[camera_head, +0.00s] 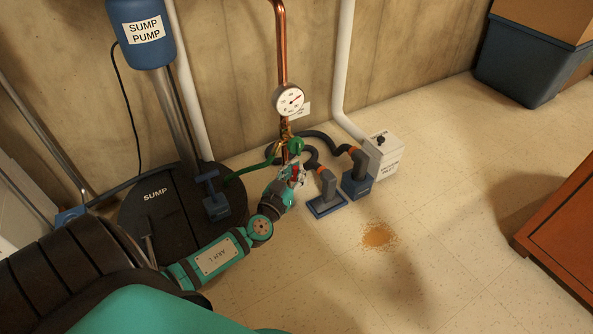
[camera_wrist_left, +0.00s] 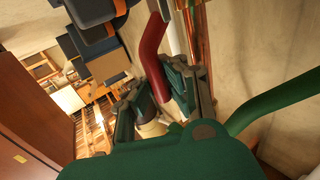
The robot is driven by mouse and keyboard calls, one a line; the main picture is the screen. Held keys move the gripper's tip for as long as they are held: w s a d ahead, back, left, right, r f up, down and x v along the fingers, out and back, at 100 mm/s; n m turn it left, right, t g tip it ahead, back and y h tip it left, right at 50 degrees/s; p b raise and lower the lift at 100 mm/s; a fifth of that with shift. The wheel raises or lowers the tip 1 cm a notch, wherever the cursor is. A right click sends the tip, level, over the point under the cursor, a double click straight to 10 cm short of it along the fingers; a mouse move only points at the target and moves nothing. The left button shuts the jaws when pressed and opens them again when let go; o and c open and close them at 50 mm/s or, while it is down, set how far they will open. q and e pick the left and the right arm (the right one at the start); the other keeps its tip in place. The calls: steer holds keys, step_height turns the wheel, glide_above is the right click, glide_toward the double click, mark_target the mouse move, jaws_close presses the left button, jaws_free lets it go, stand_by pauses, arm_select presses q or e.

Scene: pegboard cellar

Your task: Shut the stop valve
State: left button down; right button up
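The stop valve is on the vertical copper pipe (camera_head: 281,50) by the wall, below a round gauge (camera_head: 289,100). In the head view its red handle (camera_head: 296,171) is small and partly hidden by my left gripper (camera_head: 294,176). In the left wrist view the bent red handle (camera_wrist_left: 152,62) runs down between the two fingers of the left gripper (camera_wrist_left: 163,95). The fingers lie close on both sides of it and look shut on it. The valve body is hidden there. My right gripper is in neither view.
A green hose (camera_head: 236,175) and dark hoses (camera_head: 318,140) run near the valve. Blue-based pipe fittings (camera_head: 327,205) and a white box (camera_head: 383,155) stand to the right. The black sump lid (camera_head: 145,215) is at left. An orange-brown spill (camera_head: 378,236) marks the floor.

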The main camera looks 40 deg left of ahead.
arm_select(q)
steer(key=shift+d+f, duration=0.15)
steer(key=shift+d, duration=0.05)
steer(key=shift+s+f+b, duration=0.1)
steer(key=shift+b, duration=0.2)
steer(key=shift+s+a+f+n+t+y+b, duration=0.3)
steer(key=shift+s+n+t+y+b, duration=0.25)
steer(key=shift+s+n+t+b, duration=0.45)
steer(key=shift+s+a+f+n+t+y+b, duration=0.15)
steer(key=shift+s+a+n+t+y+b, duration=0.15)
steer(key=shift+s+n+t+y+b, duration=0.7)
steer(key=shift+s+a+f+n+t+y+b, duration=0.1)
steer(key=shift+s+a+f+n+t+b, duration=0.4)
steer(key=shift+b, duration=0.9)
steer(key=shift+d+r, duration=0.25)
steer(key=c, duration=2)
jaws_free()
steer(key=o, duration=0.7)
steer(key=shift+w+a, duration=0.1)
steer(key=shift+r, duration=0.1)
